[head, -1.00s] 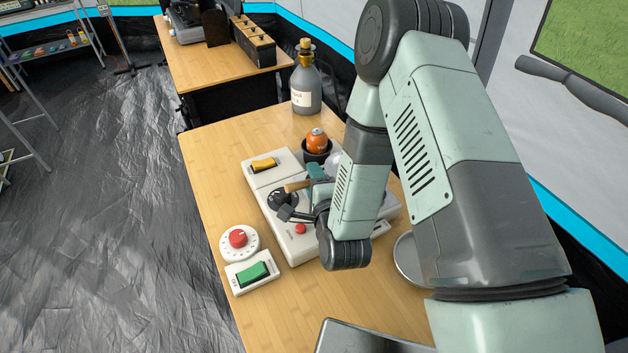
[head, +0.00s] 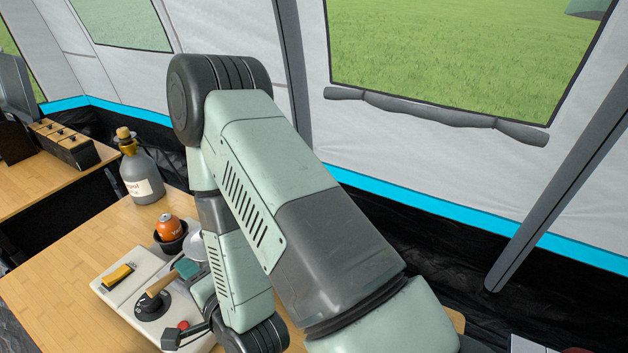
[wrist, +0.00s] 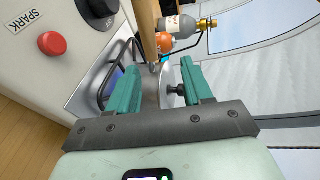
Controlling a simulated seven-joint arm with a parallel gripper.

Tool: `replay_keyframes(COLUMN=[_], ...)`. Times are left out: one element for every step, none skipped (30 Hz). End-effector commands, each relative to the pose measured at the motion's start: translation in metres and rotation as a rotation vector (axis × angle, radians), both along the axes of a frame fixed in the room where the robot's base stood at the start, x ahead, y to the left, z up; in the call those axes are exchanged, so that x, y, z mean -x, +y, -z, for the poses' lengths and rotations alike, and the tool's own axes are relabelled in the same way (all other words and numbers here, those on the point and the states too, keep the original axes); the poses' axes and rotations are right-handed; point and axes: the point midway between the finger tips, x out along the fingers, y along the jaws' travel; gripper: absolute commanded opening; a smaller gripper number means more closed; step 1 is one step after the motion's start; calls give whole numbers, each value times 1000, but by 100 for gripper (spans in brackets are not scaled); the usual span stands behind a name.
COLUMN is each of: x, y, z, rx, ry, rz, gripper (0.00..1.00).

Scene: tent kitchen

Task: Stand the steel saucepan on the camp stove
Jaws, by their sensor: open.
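The camp stove (head: 112,297) is a cream box with a yellow switch, a black knob and a red button. In the wrist view, the stove (wrist: 75,20) has a steel top and a black wire grate (wrist: 103,85). A wooden handle (wrist: 146,28), apparently the saucepan's, also shows in the head view (head: 163,281). Pale steel (head: 195,246) shows beside my arm; most of the pan is hidden. My gripper (wrist: 155,82) is open, its teal fingers on either side of grey metal near the handle's base. I cannot tell whether the pan rests on the grate.
An orange round thing (head: 168,228) sits in a black cup behind the stove. A grey gas bottle (head: 141,178) stands farther back. A black case (head: 66,146) is on another table. The tent wall is close on the right. Bare wood (head: 55,262) lies left of the stove.

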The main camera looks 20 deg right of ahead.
Motion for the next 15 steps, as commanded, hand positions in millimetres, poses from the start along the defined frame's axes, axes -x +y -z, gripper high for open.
replay_keyframes(x=[-12,-18,-26,-32,-37,-44,-49,-54,-60,-64,-67,-69,-71,-71,-70], y=[-1,-2,-5,-7,-9,-13,-17,-21,-28,-34,-40,-49,-56,-63,-74], z=[-12,-17,-24,-30,-36,-45,-52,-60,-72,-81,-90,-103,-112,-122,-135], rx=[49,89,144,188,232,290,336,384,450,501,552,616,664,711,771], ry=[-22,-29,-38,-43,-48,-55,-59,-64,-68,-70,-70,-68,-65,-62,-55], rz=[-11,-22,-34,-46,-56,-69,-78,-87,-101,-111,-122,-134,-143,-153,-166], gripper=[50,50,50,50,50,50,50,50,50,50,50,50,50,50,50])
